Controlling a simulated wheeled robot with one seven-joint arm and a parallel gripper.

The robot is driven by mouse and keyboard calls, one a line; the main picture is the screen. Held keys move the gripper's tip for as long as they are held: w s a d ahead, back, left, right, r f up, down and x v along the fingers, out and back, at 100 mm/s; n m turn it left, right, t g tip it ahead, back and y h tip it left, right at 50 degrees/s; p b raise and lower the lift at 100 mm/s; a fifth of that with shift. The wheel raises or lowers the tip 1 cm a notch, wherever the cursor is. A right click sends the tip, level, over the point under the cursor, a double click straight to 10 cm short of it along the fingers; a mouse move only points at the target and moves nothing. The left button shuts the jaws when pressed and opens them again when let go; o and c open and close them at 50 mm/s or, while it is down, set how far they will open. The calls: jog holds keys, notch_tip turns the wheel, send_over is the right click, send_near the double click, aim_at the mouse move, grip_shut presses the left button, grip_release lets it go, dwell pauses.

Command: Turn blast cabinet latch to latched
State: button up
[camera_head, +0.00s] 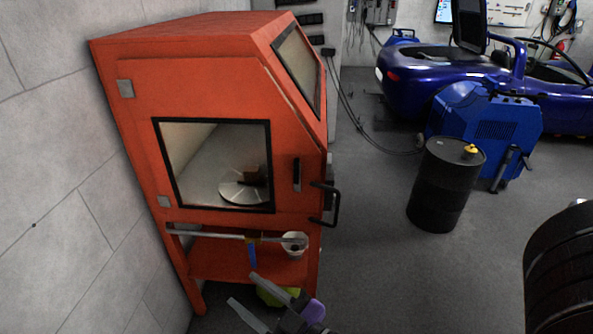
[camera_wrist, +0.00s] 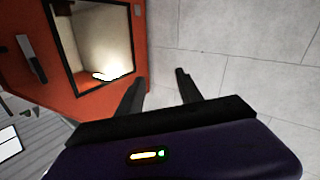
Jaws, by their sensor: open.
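The orange blast cabinet (camera_head: 215,75) stands against the left wall, its windowed door facing me. A black latch bar (camera_head: 296,174) sits upright on the door, right of the window (camera_head: 213,165). In the wrist view a dark bar that looks like the latch (camera_wrist: 32,58) is at the left, beside the window frame. My gripper (camera_head: 241,289) is low in front of the cabinet, below the door and apart from it. In the wrist view my gripper (camera_wrist: 162,76) is open, with nothing between its fingers. The latch is well away from them.
A black handle (camera_head: 332,205) juts from the cabinet's right edge. A black drum (camera_head: 445,190) and a blue machine (camera_head: 485,125) stand right. The floor between is clear.

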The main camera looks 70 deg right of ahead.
jog(key=w+d+r+m+g+h, duration=0.1)
jog(key=w+d+m+g+h, duration=0.15)
jog(key=w+d+h, duration=0.45)
jog(key=m+g+h, duration=0.6)
jog(key=m+g, duration=0.3)
jog(key=m, duration=0.2)
send_near(296, 172)
jog(key=d, duration=0.3)
jog(key=shift+w+d+r+m, duration=0.25)
jog(key=shift+w+d+m, duration=0.1)
jog(key=shift+w+d, duration=0.35)
jog(key=p+x, duration=0.2)
jog(key=x, duration=0.4)
jog(key=shift+w+d+f, duration=0.15)
jog(key=shift+d+f, duration=0.05)
jog(key=shift+d, duration=0.05)
grip_shut()
